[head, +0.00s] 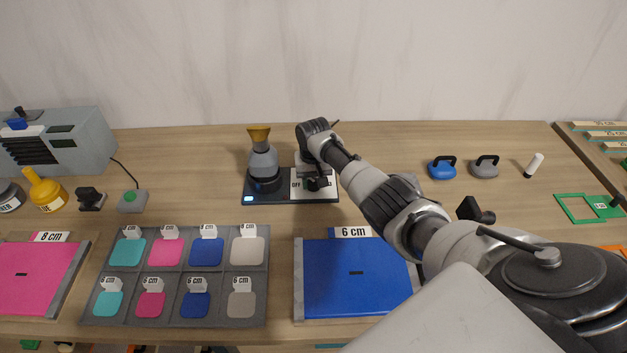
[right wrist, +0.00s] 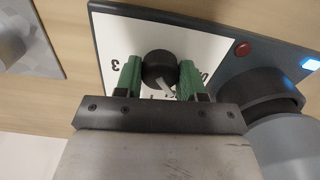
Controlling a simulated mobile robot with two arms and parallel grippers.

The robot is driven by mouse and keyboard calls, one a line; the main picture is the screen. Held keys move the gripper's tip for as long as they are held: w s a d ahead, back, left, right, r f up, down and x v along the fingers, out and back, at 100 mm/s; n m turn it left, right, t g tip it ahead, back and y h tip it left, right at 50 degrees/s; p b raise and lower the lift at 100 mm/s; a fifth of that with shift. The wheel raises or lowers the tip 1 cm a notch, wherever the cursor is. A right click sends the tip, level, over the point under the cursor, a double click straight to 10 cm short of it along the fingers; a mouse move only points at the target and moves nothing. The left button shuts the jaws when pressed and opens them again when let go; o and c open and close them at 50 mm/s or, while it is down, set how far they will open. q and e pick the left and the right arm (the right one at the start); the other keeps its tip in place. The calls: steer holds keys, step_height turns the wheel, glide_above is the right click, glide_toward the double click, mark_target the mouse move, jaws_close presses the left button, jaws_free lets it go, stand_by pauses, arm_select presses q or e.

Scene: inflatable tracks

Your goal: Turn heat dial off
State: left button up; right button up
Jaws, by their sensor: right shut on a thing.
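The black heat dial (right wrist: 158,67) is a round knob with a pale pointer mark, on a white scale plate (right wrist: 205,44). The plate shows a 3, and "OFF" reads at its left in the head view (head: 297,184). It belongs to a dark blue-grey base (head: 270,200) carrying a grey heater with a gold funnel top (head: 262,150). My right gripper (right wrist: 160,78) has its two green fingers shut on the dial, one on each side. It also shows in the head view (head: 315,178). Part of the scale is hidden by the fingers. My left gripper is not in view.
A red button (right wrist: 242,48) and a lit blue display (right wrist: 311,64) are on the base. A tray of coloured patches (head: 258,290) and a blue sheet (head: 350,280) lie in front. Blue (head: 441,172) and grey (head: 484,170) handled weights stand right.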

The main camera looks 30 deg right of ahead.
steer(key=n, duration=0.3)
steer(key=shift+p, duration=0.4)
steer(key=n, duration=0.4)
steer(key=shift+n, duration=0.4)
stand_by(0.3)
steer(key=o, duration=0.9)
